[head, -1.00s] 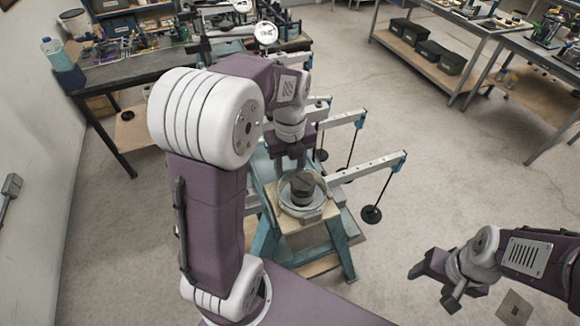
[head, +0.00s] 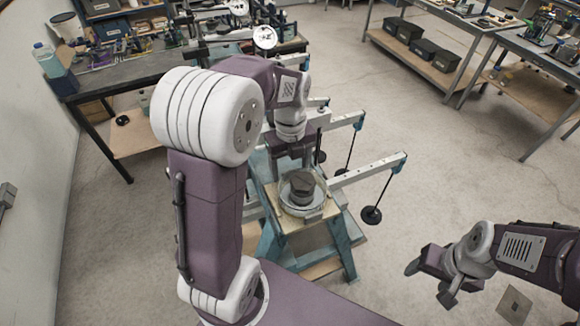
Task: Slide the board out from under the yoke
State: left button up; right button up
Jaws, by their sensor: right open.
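A blue lever frame (head: 347,240) stands in front of me. A light wooden board (head: 264,187) shows on its top, partly hidden by my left arm. My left gripper (head: 304,159) points down just behind the dish. Its fingers are mostly hidden, and I cannot tell whether they touch anything. I cannot make out the yoke clearly behind my arm. My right gripper (head: 428,284) is open and empty, over the floor at the lower right.
A white lever arm (head: 365,169) juts right from the frame, with a black hanging weight (head: 371,215). More lever arms stand behind it. A cluttered dark bench (head: 120,75) is at the back left. Shelved benches (head: 430,65) are at the back right.

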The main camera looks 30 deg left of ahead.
pick_arm(q)
jog(key=shift+a, duration=0.1)
notch_tip(320, 180, up, 9)
jog(key=shift+b, duration=0.4)
dwell(0.4)
